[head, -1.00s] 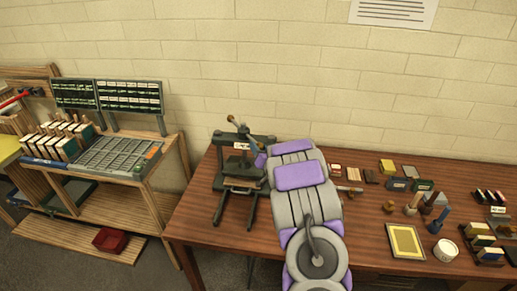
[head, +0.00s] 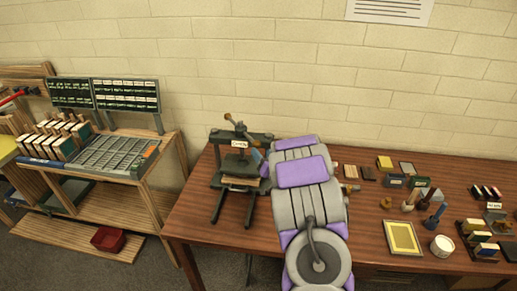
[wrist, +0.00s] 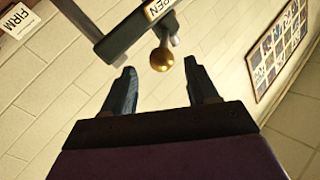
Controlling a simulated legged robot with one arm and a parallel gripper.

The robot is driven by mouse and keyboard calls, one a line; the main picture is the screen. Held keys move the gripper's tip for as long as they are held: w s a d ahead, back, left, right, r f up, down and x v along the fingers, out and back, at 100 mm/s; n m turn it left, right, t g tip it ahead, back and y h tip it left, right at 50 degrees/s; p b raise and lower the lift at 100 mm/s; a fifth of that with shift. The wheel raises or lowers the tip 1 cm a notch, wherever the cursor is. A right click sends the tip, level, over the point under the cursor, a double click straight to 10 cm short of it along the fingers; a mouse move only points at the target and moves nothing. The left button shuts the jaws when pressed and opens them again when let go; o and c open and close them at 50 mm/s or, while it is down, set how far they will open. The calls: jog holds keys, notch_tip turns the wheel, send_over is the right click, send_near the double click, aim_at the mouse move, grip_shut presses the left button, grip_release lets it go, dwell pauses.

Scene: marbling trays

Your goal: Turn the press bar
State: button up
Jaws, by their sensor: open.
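The press (head: 218,180) is a dark metal frame standing at the left end of the table. Its press bar (head: 243,131) runs across the top and slants down to the right, with a brass knob at its far end (head: 229,117). My gripper (head: 259,157) is at the right side of the press, mostly hidden behind my grey and purple arm. In the wrist view my gripper (wrist: 163,88) is open, its two dark fingers apart. A brass ball knob (wrist: 162,60) shows between and just beyond the fingertips; I cannot tell whether they touch it. A label reading OPEN (wrist: 159,9) is above it.
The brown table (head: 190,228) holds blocks, brushes, a yellow-framed tray (head: 402,238) and a white tub (head: 443,248) to the right of my arm. A wooden rack (head: 160,207) with a type case stands at the left, apart from the table. A pale brick wall is behind.

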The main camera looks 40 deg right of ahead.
jog(key=p+v, duration=0.2)
jog(key=v, duration=0.9)
jog(key=shift+p, duration=0.35)
